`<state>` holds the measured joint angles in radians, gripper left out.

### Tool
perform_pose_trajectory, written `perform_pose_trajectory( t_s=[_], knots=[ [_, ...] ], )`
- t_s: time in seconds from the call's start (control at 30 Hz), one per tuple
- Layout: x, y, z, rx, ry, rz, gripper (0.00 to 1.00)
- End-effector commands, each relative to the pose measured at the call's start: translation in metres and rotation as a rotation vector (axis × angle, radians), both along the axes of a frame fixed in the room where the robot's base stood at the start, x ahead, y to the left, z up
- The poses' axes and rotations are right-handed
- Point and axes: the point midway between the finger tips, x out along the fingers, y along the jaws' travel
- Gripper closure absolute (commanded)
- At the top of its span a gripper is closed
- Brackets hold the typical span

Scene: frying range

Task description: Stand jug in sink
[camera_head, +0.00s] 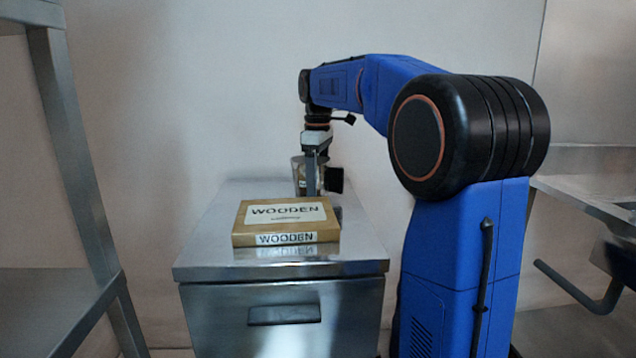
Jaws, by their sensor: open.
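A clear jug (297,172) stands on the steel cabinet top (220,235), behind the wooden box. My gripper (318,182) points down at the jug and is open. One finger overlaps the jug in the picture and hides part of it. I cannot tell whether the fingers touch the jug.
A brown box marked WOODEN (286,220) lies on the cabinet in front of the jug. A steel shelf rack (75,170) stands at the left.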

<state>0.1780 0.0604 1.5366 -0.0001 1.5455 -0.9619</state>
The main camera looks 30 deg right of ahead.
Motion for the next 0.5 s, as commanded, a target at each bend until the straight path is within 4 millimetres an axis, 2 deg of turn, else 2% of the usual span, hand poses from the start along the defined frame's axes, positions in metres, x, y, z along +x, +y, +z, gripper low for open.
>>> perform_pose_trajectory(
  t_s=[0.3, 0.37, 0.43, 0.5],
  knots=[
    [0.0001, -0.0001, -0.0058, 0.000, -0.001, 0.000, 0.24],
    [0.0001, -0.0001, -0.0058, 0.000, -0.001, 0.000, 0.36],
    [0.0001, -0.0001, -0.0058, 0.000, -0.001, 0.000, 0.53],
    [0.0001, -0.0001, -0.0055, 0.000, -0.001, 0.000, 0.61]
  ],
)
